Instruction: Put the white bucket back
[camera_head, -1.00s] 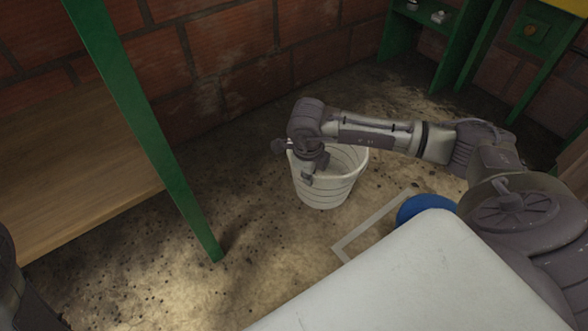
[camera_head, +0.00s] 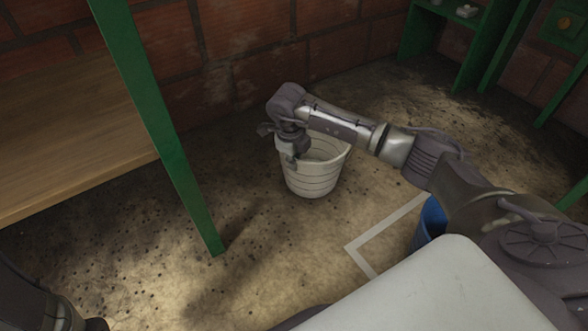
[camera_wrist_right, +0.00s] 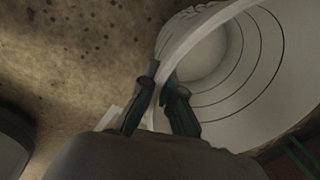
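The white bucket (camera_head: 314,178) is in the middle of the head view, near the brick wall, with its open top up. My right gripper (camera_head: 288,155) is at its left rim. In the right wrist view the bucket (camera_wrist_right: 240,70) fills the upper right, and the two fingers of the gripper (camera_wrist_right: 160,92) are on either side of its rim, closed on it. I cannot clearly tell whether the bucket's base touches the floor. Part of my left arm shows at the lower left of the head view; its fingers cannot be made out.
A pale outline (camera_head: 365,248) is marked on the floor, with a blue container (camera_head: 431,222) partly hidden behind my right arm. A wooden shelf (camera_head: 70,140) with a green post (camera_head: 178,160) stands left. Green shelving (camera_head: 420,32) stands at the back right. Floor between post and outline is clear.

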